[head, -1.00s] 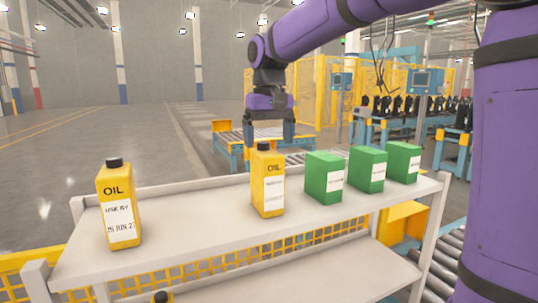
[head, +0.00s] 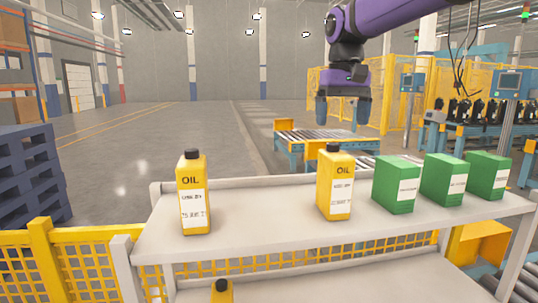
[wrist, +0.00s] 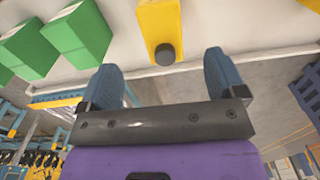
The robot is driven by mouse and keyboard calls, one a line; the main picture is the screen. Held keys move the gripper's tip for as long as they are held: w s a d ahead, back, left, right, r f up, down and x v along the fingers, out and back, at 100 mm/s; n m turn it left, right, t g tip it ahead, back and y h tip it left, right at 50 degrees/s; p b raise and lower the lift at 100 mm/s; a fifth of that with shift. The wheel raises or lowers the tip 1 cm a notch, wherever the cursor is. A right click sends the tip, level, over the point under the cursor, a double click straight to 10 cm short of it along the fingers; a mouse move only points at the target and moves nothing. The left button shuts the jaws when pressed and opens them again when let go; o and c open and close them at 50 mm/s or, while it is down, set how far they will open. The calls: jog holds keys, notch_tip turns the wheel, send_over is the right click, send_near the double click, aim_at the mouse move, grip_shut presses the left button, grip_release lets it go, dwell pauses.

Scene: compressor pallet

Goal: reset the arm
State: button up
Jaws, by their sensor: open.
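My purple gripper (head: 343,110) hangs with its blue fingers pointing down, behind and above the white shelf (head: 260,235) in the head view. The fingers are apart with nothing between them; they also show open in the wrist view (wrist: 165,80). A yellow oil bottle (head: 336,185) with a black cap stands upright on the shelf below the gripper, apart from it. It also shows in the wrist view (wrist: 160,25), just beyond the fingers. Another yellow oil bottle (head: 193,195) stands upright at the shelf's left.
Three green boxes (head: 397,185) stand at the shelf's right. A black-capped bottle (head: 221,292) is on the lower level. A yellow mesh fence (head: 45,265) and blue pallets (head: 30,175) are at left. A roller conveyor (head: 320,138) lies behind. The shelf between the bottles is clear.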

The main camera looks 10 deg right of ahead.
jog(key=s+d+f+t, duration=0.2)
jog(key=s+f, duration=0.4)
jog(key=s, duration=0.7)
jog(key=s+d+f+t, duration=0.3)
jog(key=s+f, duration=0.3)
jog(key=s, duration=0.6)
jog(key=shift+s+d+f, duration=0.15)
jog(key=shift+s+f, duration=0.05)
jog(key=shift+s, duration=0.2)
jog(key=shift+c, duration=0.4)
